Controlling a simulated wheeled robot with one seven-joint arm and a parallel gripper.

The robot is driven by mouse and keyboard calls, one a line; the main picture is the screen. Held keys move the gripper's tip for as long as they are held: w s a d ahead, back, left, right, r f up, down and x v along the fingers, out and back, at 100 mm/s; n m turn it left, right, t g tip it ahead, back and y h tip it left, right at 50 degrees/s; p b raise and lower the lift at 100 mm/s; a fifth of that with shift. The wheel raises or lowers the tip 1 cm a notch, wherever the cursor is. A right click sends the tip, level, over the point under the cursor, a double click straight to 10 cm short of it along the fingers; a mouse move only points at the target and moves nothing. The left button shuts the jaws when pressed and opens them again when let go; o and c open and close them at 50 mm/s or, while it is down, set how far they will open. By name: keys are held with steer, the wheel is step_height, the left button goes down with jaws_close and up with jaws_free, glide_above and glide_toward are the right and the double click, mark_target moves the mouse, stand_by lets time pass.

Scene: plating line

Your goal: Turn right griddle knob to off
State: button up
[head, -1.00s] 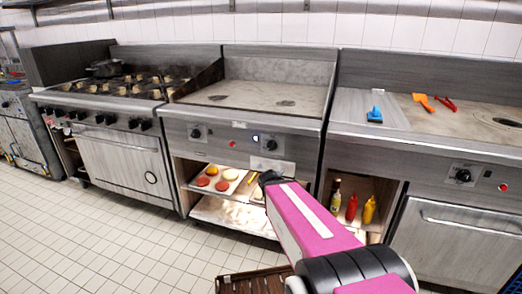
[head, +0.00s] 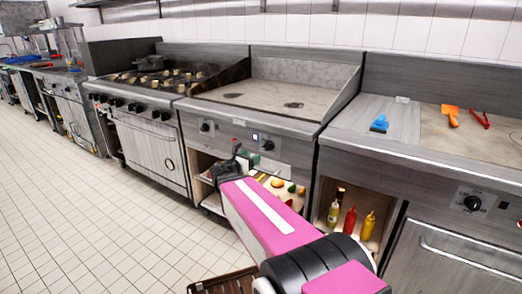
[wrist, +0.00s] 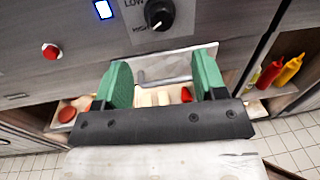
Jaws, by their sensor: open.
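The right griddle knob (head: 268,145) is a round black knob on the grey front panel of the middle griddle (head: 270,95). In the wrist view the same knob (wrist: 159,14) is at the top, near LOW and HIGH lettering; its exact setting is hard to read. My gripper (wrist: 163,70) has two green fingers spread apart with nothing between them. The knob lies beyond the fingertips, apart from them. In the head view my gripper (head: 240,155) is in front of the griddle panel, left of and slightly below the right knob.
The left griddle knob (head: 205,126) is further left. A blue-lit display (wrist: 103,9) and a red button (wrist: 51,51) are on the panel. Below is an open shelf with food. Red (head: 350,220) and yellow (head: 368,225) bottles stand in the right-hand cubby. Tiled floor is clear at left.

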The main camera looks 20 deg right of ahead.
mark_target(266, 148)
steer(key=x, duration=1)
steer(key=shift+w+d, duration=0.1)
steer(key=shift+d, duration=0.1)
steer(key=c, duration=0.9)
